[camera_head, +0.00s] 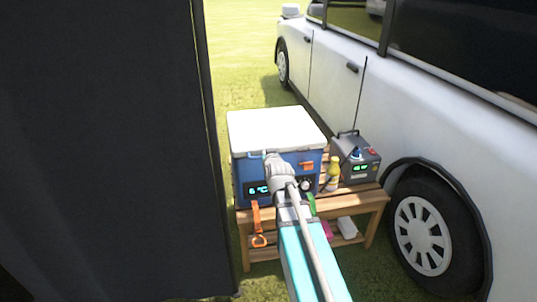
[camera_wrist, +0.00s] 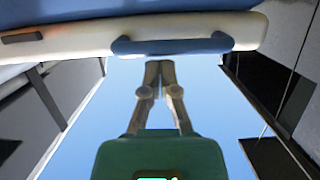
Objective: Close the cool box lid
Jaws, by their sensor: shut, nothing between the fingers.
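The cool box (camera_head: 240,172) is blue with a white lid (camera_head: 275,128) and stands on a slatted wooden bench. The lid lies roughly flat over the body; I cannot tell whether a small gap remains at the front. My gripper (camera_head: 271,158) is in front of the box, by the lid's front edge, and hides part of the box front. In the wrist view my gripper (camera_wrist: 159,66) is shut and empty, its tips just below a blue handle (camera_wrist: 172,44) on the white lid edge (camera_wrist: 80,38). Contact is unclear.
The wooden bench (camera_head: 345,198) also holds a grey device (camera_head: 356,160) and a yellow bottle (camera_head: 333,174) right of the box. An orange strap (camera_head: 257,220) hangs at the front. A white vehicle (camera_head: 430,115) stands right, and a dark panel (camera_head: 100,140) fills the left.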

